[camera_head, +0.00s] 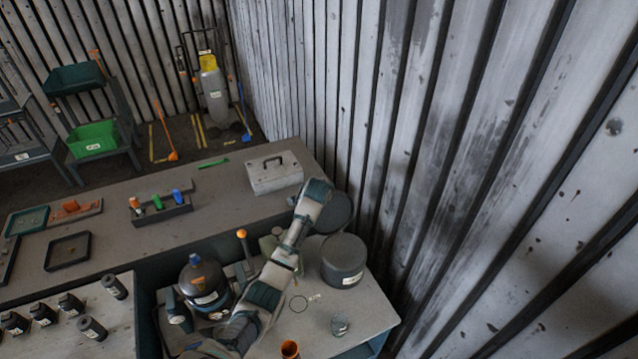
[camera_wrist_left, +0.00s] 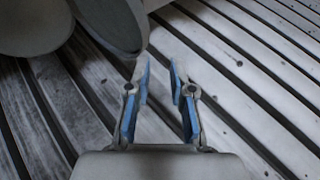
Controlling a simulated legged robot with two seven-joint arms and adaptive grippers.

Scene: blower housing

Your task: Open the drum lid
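The dark grey drum (camera_head: 343,266) stands upright on the light bench, right of my left arm. A dark round disc (camera_head: 337,213) shows behind it, partly covered by my arm; it looks like a tilted lid, but I cannot tell if it is joined to the drum. In the left wrist view a rimmed disc (camera_wrist_left: 112,25) hangs at the upper left, beside another rounded grey shape (camera_wrist_left: 32,25). My left gripper (camera_wrist_left: 161,78) is open and empty, its blue-padded fingers apart, right of the disc and not touching it. It also shows near the wall in the head view (camera_head: 318,187). My right gripper is not in view.
The corrugated metal wall (camera_head: 450,150) is close behind and right of the drum. A grey box with a handle (camera_head: 274,173) sits left of my gripper. A round tank (camera_head: 203,283), a glass jar (camera_head: 340,325) and an orange cup (camera_head: 289,349) stand on the bench.

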